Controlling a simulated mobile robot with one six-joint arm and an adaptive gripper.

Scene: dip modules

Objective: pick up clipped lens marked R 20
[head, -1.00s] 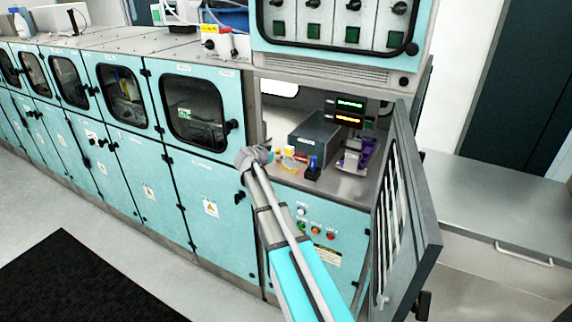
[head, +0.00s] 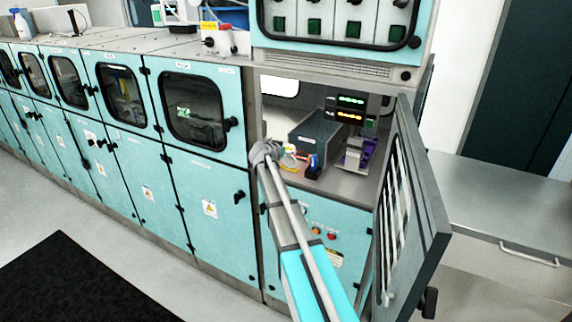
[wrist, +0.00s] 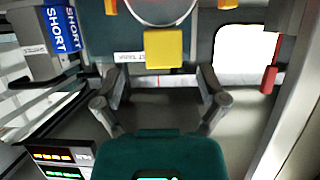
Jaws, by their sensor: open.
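A round clear lens (wrist: 190,12) with a thin rim and a yellow clip (wrist: 164,48) shows at the top middle of the wrist view, partly cut off by the frame edge. I cannot read R 20 on it. In the head view a small yellow item (head: 289,158) stands in the open compartment, too small to identify. My gripper (wrist: 160,85) is open, its two fingers apart with nothing between them. The clip appears beyond the fingertips, between their lines. In the head view my gripper (head: 264,152) is at the compartment's left front edge.
A blue box lettered SHORT (wrist: 62,28) and a red-handled item (wrist: 270,78) flank the wrist view. A dark grey box (head: 316,137), a purple-and-grey device (head: 357,153) and lit displays (head: 350,109) stand in the compartment. The open door (head: 413,205) stands at the right.

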